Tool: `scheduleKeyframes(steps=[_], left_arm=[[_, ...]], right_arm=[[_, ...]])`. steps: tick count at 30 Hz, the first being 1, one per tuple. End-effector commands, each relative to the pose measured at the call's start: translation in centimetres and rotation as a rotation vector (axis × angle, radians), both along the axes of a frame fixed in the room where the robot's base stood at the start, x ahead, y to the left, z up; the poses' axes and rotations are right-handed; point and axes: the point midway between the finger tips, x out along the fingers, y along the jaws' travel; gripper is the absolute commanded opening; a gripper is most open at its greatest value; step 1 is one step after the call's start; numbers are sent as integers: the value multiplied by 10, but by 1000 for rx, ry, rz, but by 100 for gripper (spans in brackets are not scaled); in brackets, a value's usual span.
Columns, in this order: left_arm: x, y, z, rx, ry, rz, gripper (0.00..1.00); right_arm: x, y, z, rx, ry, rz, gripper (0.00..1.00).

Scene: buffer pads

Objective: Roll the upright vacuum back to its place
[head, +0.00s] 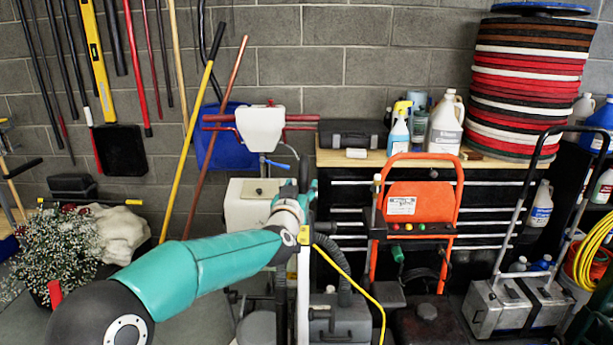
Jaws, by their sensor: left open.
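My teal left arm reaches in from the lower left, and my left gripper (308,192) is open near the middle of the view. Its fingers are small and partly hidden by my wrist. Just beyond and below it stands a slim upright machine with a pale vertical post (303,292), a black ribbed hose (337,262) and a yellow cord (345,272); it looks like the upright vacuum. Its upper part is hidden behind my wrist, and I cannot tell whether my fingers touch it. My right gripper is not in view.
A white machine with red handlebars (260,128) stands behind my wrist. An orange-framed machine (412,185) stands to the right, before a wooden-topped bench (352,158) with bottles and stacked pads (528,80). A flowering plant (62,245) is at left. A metal-box cart (517,300) is at right.

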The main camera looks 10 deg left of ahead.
Motion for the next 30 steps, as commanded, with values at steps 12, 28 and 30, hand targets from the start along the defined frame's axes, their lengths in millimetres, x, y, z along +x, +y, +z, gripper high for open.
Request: scheduleKeyframes(steps=[12, 28, 30], left_arm=[[37, 0, 0, 1, 1, -1, 52], [38, -1, -1, 1, 1, -2, 10], [38, -1, 0, 1, 1, -2, 0]], right_arm=[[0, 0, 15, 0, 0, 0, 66], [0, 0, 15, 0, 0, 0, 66], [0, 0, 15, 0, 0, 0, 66]])
